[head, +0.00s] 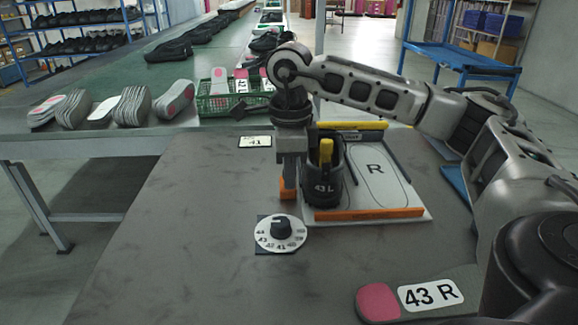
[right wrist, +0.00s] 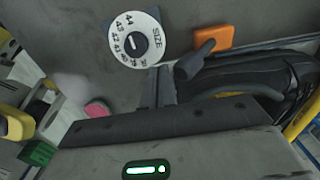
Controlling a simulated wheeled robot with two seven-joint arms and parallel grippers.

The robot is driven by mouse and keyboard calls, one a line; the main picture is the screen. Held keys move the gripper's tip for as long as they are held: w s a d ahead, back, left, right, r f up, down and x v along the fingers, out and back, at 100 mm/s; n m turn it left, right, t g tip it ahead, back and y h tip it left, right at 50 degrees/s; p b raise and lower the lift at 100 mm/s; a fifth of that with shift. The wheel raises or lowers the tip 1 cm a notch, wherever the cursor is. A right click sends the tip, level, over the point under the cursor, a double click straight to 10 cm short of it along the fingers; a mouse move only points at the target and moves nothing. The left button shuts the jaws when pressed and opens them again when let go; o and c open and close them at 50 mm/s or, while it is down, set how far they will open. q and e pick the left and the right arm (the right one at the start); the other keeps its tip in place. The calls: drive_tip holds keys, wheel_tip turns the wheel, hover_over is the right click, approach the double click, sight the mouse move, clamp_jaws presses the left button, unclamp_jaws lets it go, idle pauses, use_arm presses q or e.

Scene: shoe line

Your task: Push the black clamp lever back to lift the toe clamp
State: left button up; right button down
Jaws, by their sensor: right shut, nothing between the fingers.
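The black clamp lever (right wrist: 195,62) shows in the right wrist view, rising from an orange block (right wrist: 212,38). The orange block also shows in the head view (head: 287,190), at the left edge of the white fixture board (head: 420,213). My right gripper (head: 289,175) points down over it, shut and empty. In the right wrist view its fingertips (right wrist: 161,80) are just left of the lever; whether they touch it I cannot tell. My left gripper is not in view.
A white size dial (head: 270,240) lies in front of the board. A 41 card (head: 255,142) lies behind. An insole marked 43 R (head: 378,301) is at the front right. A green basket (head: 222,103) and insoles sit on the conveyor bench. The table's left part is clear.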

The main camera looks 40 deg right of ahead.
use_arm(q)
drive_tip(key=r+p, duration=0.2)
drive_tip(key=p, duration=0.1)
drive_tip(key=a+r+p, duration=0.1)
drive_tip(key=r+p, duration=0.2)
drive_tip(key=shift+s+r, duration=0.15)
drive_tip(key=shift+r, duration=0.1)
idle(0.3)
idle(0.5)
